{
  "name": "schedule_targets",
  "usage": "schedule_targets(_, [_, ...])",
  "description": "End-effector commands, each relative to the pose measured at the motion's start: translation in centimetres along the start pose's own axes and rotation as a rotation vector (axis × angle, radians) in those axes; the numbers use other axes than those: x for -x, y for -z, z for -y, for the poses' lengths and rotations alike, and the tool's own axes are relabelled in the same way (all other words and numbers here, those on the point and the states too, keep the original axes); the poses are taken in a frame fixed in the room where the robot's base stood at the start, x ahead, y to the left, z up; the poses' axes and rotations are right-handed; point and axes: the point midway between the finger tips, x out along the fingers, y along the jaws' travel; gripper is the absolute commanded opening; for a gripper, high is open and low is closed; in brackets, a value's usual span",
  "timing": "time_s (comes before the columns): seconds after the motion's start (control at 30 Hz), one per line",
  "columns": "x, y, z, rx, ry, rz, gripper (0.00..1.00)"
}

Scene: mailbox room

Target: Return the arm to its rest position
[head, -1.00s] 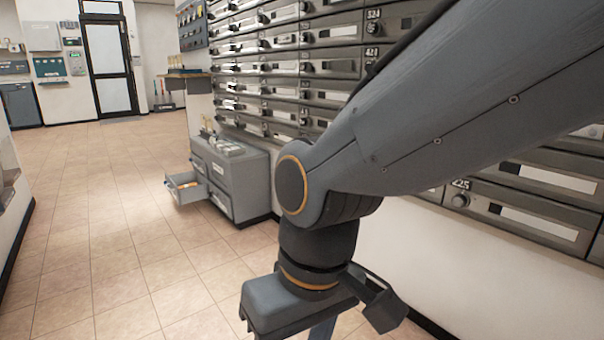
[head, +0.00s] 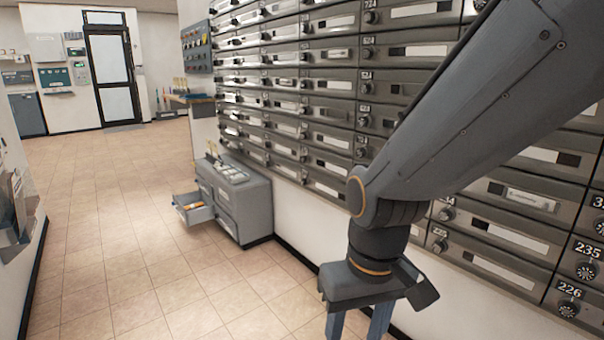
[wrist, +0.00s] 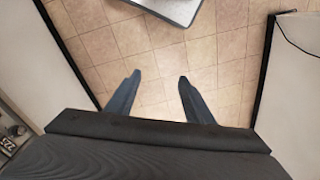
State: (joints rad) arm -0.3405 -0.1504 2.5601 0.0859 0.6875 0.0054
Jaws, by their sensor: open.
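My gripper (head: 358,325) hangs pointing down at the lower right of the head view, beside the wall of mailboxes. The lower ends of its fingers are cut off by the frame edge. In the wrist view my gripper (wrist: 155,84) shows two dark fingers spread apart with only tiled floor between them. It is open and holds nothing. My arm comes in from the upper right and bends down at the elbow-like joint above the gripper.
Numbered mailboxes (head: 330,139) line the wall on the right. A grey cabinet (head: 246,200) stands against it with a small drawer (head: 193,213) pulled out. The tiled floor (head: 110,230) is clear toward the door (head: 113,70). A white wall with racks (head: 14,230) is at left.

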Motion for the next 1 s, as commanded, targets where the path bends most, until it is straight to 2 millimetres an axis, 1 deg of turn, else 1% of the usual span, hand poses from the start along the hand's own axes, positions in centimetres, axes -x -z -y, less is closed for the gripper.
schedule_targets(0.03, [1.9,-0.4,-0.6,-0.022,-0.005,0.003,0.48])
schedule_targets(0.27, [6.3,-1.4,-3.4,-0.106,-0.025,0.012,0.48])
schedule_targets(0.5, [10.8,-2.9,-6.3,-0.194,-0.043,0.022,0.48])
schedule_targets(0.6, [12.5,-3.6,-7.4,-0.226,-0.049,0.028,0.48])
schedule_targets(0.7, [13.7,-4.1,-8.3,-0.251,-0.054,0.030,0.48])
schedule_targets(0.8, [14.4,-4.5,-8.9,-0.268,-0.057,0.032,0.48])
schedule_targets(1.0, [14.6,-4.7,-9.3,-0.278,-0.059,0.034,0.48])
